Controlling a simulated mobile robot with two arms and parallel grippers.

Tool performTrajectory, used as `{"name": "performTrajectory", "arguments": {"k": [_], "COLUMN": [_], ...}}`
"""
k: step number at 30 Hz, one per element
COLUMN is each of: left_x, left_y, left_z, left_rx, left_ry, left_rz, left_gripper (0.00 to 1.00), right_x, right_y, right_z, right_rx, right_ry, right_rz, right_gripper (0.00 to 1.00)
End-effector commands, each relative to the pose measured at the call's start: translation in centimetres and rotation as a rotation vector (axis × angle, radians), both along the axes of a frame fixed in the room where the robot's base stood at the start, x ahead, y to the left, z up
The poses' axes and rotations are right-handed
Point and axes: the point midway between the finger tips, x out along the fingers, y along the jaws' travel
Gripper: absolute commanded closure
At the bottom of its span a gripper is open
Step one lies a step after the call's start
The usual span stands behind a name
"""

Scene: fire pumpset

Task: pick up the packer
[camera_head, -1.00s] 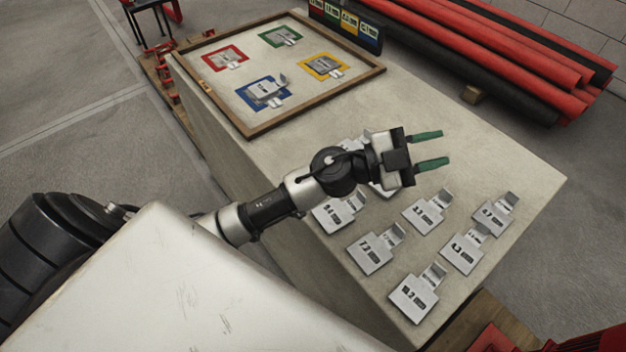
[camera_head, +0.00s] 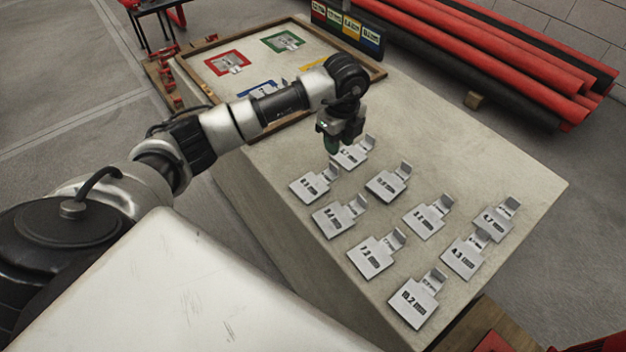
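The packers are flat grey metal plates with printed numbers and raised tabs, lying in loose rows on the pale bench. One packer (camera_head: 355,154) lies at the back left of the group, its near-left part close to my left gripper (camera_head: 332,145). Others include a packer at the left (camera_head: 313,187), one right of it (camera_head: 387,184), and one marked 10.2 (camera_head: 413,303) at the front. My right gripper is not in view.
A wood-framed board (camera_head: 208,92) with red (camera_head: 217,71), green and partly hidden blue and yellow squares lies at the back left of the bench (camera_head: 480,135). A coloured label rack (camera_head: 346,27) stands behind. Red and black pipes (camera_head: 500,60) lie at the right.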

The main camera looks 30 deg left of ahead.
Motion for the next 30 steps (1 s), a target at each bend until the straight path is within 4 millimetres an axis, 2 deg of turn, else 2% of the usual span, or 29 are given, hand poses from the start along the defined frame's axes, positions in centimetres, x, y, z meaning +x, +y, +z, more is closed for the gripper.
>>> {"name": "performTrajectory", "arguments": {"k": [3,11,19,28,29,30], "left_x": [-0.1,-0.2,-0.5,-0.5,-0.5,-0.5], "left_y": [-0.1,0.0,0.3,0.3,0.3,0.3], "left_z": [-2.0,-4.2,-8.0,-8.6,-8.6,-8.6], "left_rx": [-0.003,-0.005,-0.006,-0.006,-0.006,-0.006], "left_ry": [0.003,0.002,0.001,-0.001,-0.001,-0.001], "left_rz": [-0.002,-0.003,-0.003,-0.005,-0.005,-0.005], "left_gripper": [0.65,0.65,0.65,0.65,0.66,0.73], "right_x": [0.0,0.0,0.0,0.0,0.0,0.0], "right_y": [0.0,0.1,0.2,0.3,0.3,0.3], "right_z": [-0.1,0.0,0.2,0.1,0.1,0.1], "right_rx": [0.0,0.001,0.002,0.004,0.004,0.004], "right_ry": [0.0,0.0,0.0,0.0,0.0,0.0], "right_rz": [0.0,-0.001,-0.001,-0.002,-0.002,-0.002], "right_gripper": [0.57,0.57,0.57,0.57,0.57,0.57]}}
